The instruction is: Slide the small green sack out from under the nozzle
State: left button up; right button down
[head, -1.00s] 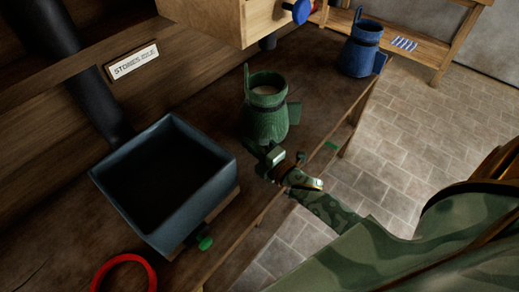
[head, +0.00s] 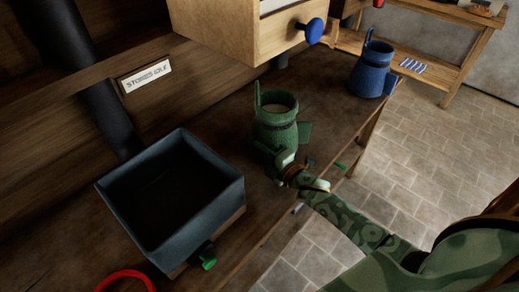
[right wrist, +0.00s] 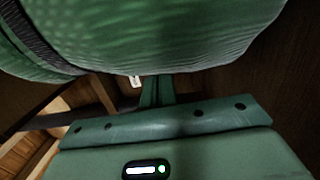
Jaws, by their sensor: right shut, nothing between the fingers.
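The small green sack (head: 276,128) stands upright on the wooden bench, open at the top with pale contents inside. A dark nozzle (head: 279,61) pokes out below the wooden box behind it; the sack looks to stand in front of it, apart from it in the picture. My right gripper (head: 284,160) is shut and empty, low against the sack's near side; I cannot tell whether it touches. In the right wrist view the sack (right wrist: 170,35) fills the top, close beyond the gripper (right wrist: 157,95). My left gripper is out of view.
A grey open bin (head: 222,190) with a green knob (head: 208,259) is at the left. A red ring (head: 126,278) lies near the front. A blue sack (head: 369,75) stands at the bench's far end. The wooden box (head: 235,35) with a blue knob overhangs the bench.

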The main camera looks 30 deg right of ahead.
jog(key=d, duration=0.6)
jog(key=s+d+b, duration=0.1)
jog(key=d, duration=0.5)
jog(key=d+b, duration=0.1)
jog(key=d, duration=0.5)
jog(key=shift+s+f, duration=0.1)
jog(key=shift+s, duration=0.3)
jog(key=shift+d, duration=0.2)
jog(key=shift+a, duration=0.1)
